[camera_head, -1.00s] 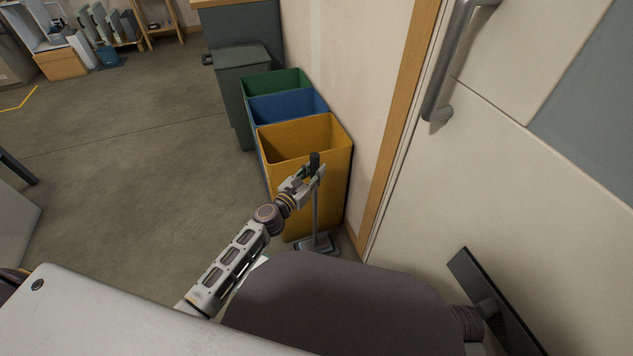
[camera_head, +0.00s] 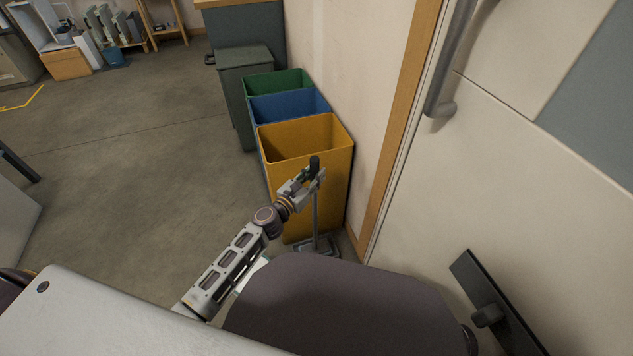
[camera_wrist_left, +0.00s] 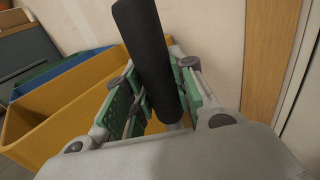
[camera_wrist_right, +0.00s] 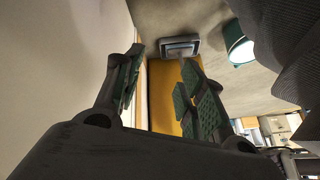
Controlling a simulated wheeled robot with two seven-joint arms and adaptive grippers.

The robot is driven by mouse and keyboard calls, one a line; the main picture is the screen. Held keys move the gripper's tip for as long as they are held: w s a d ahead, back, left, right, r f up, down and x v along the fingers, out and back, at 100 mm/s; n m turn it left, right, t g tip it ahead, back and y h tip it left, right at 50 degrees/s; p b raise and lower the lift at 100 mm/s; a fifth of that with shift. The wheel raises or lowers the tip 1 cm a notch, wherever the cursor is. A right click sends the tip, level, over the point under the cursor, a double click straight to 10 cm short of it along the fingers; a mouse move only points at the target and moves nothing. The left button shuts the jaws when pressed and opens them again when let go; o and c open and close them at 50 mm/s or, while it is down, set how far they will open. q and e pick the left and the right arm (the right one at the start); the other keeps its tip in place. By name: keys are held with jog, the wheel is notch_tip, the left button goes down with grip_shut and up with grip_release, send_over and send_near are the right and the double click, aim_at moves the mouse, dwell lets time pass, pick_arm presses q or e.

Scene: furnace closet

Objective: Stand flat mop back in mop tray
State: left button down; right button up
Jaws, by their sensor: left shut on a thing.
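My left gripper (camera_head: 310,178) is shut on the dark grip of the flat mop (camera_head: 314,165) in front of the yellow bin. The grip also shows between the green-padded fingers in the left wrist view (camera_wrist_left: 150,60). The mop's pale pole runs down nearly upright to a grey flat piece (camera_head: 316,246) on the floor. I cannot tell how much of that piece is mop head and how much is tray; my own dark body part hides its near side. My right gripper (camera_wrist_right: 160,85) is open and empty in its wrist view and out of the head view.
Yellow (camera_head: 325,135), blue (camera_head: 285,105) and green (camera_head: 272,83) bins line the wall beside a grey-green bin (camera_head: 243,65). A pale door with a long handle (camera_head: 452,60) stands at right. A dark flat bar (camera_head: 495,300) is near it.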

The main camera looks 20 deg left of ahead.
pick_arm(q)
jog(key=shift+f+b, duration=0.75)
pick_arm(e)
jog(key=shift+w+d+f+t+y, duration=0.1)
jog(key=shift+w+f+t+y, duration=0.1)
jog(key=shift+f, duration=0.7)
jog(key=shift+w+f+t+y, duration=0.1)
jog(key=shift+f+t, duration=0.1)
jog(key=shift+f, duration=0.7)
pick_arm(q)
jog(key=shift+f, duration=0.15)
pick_arm(e)
jog(key=shift+f, duration=0.1)
pick_arm(q)
jog(key=c, duration=1.2)
grip_release()
jog(key=shift+f, duration=0.1)
jog(key=shift+r, duration=0.2)
pick_arm(e)
jog(key=shift+s, duration=0.1)
pick_arm(q)
jog(key=shift+p+v, duration=0.55)
jog(key=shift+v, duration=5.5)
pick_arm(e)
jog(key=shift+d+r+g, duration=0.15)
jog(key=shift+r+g, duration=0.15)
jog(key=shift+r, duration=0.85)
pick_arm(q)
jog(key=shift+d, duration=0.1)
